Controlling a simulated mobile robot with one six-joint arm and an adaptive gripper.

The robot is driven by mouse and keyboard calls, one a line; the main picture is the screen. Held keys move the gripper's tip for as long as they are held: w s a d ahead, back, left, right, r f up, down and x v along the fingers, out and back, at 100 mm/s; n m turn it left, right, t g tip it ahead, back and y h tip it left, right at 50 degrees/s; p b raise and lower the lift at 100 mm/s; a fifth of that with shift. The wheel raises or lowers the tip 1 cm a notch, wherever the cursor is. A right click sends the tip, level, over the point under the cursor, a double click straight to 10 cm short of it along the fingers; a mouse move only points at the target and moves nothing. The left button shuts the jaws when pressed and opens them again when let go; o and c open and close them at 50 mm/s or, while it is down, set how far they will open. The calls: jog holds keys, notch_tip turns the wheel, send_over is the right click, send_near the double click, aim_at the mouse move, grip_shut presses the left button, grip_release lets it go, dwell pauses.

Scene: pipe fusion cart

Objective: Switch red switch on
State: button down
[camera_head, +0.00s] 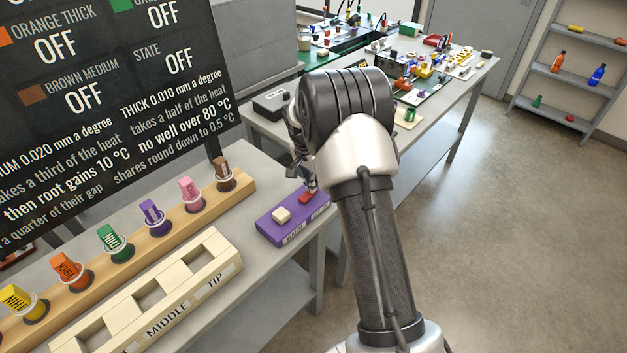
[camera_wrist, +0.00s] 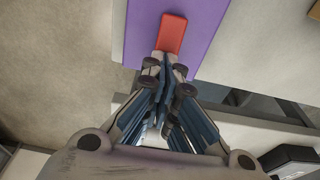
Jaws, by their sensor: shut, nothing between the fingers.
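The red switch (camera_head: 306,197) sits on the right part of a purple box (camera_head: 268,229) near the table's front edge. The switch also shows in the wrist view (camera_wrist: 172,33), on the purple surface (camera_wrist: 212,28). My gripper (camera_head: 311,186) is shut and empty, with its fingertips at the switch's near end. In the wrist view my gripper (camera_wrist: 166,57) covers that end of the switch. I cannot tell whether the tips touch it. A cream button (camera_head: 281,215) is on the left part of the same box. My arm hides part of the area behind.
A wooden rack (camera_head: 133,245) holds several coloured plugs in rings. A cream tray (camera_head: 222,247) with open compartments, labelled MIDDLE and TIP, lies in front. A dark board (camera_head: 100,110) stands behind, showing OFF readings. A dark box (camera_head: 271,103) stands on the farther table.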

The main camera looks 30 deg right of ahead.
jog(key=shift+d+y+p, duration=0.25)
jog(key=shift+y+p, duration=0.05)
jog(key=shift+p, duration=0.25)
jog(key=shift+w+f, duration=0.1)
jog(key=shift+f, duration=0.25)
jog(key=shift+a, duration=0.1)
jog(key=shift+a+r, duration=0.15)
jog(key=shift+s+a+r, duration=0.25)
jog(key=shift+a+r, duration=0.05)
jog(key=shift+a, duration=0.2)
notch_tip(320, 180, up, 14)
jog(key=d+p, duration=0.2)
jog(key=p, duration=0.2)
jog(key=shift+w+d+f+p, duration=0.15)
jog(key=shift+w+d+p, duration=0.15)
jog(key=shift+w+p, duration=0.15)
